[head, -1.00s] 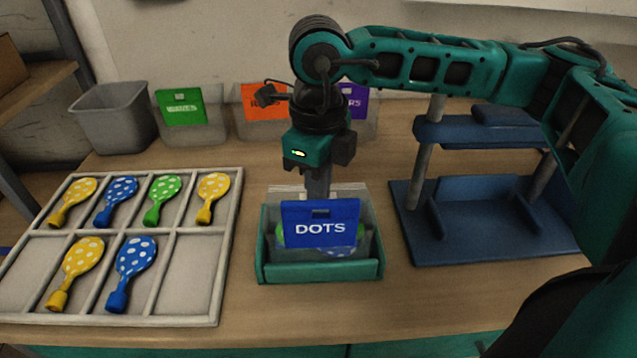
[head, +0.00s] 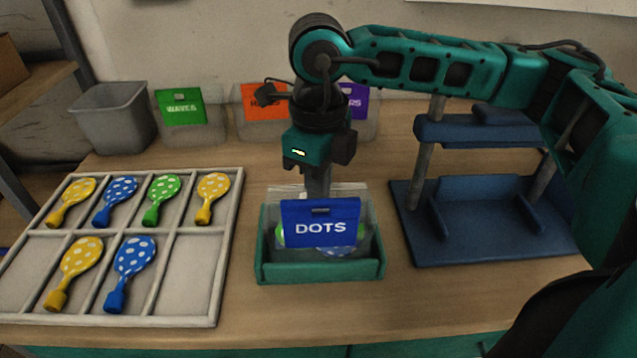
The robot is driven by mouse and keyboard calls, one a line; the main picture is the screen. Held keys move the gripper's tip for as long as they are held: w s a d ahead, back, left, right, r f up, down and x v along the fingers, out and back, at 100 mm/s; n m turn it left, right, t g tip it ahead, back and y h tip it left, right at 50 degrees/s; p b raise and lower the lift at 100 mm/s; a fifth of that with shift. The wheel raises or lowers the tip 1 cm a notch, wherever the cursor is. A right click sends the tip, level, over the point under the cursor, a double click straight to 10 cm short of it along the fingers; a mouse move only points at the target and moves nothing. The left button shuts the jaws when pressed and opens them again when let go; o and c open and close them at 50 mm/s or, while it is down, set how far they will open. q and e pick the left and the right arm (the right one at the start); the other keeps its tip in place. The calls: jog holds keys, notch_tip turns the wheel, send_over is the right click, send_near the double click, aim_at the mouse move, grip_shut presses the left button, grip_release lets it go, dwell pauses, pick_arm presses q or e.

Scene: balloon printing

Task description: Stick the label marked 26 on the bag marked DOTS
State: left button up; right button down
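The bag marked DOTS (head: 320,228) stands in a green open holder (head: 320,272) at the middle of the table. It is clear with a blue card, and balloons show through it. My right gripper (head: 317,190) points down just behind the blue card, at the bag's top. Its fingertips are hidden behind the card, so I cannot tell whether it is open or holds anything. My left gripper is not in view. No label marked 26 can be made out.
A grey tray (head: 236,240) of dotted balloons lies at left. Behind stand a grey bin (head: 115,118), a green-card bag (head: 181,107), an orange-card bag (head: 262,100) and a partly hidden purple-card bag (head: 356,103). A blue stand (head: 490,245) is at right.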

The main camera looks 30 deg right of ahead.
jog(key=shift+s, duration=0.1)
dwell(0.3)
jog(key=shift+r+p, duration=2.15)
jog(key=shift+r, duration=1.35)
jog(key=shift+f, duration=0.1)
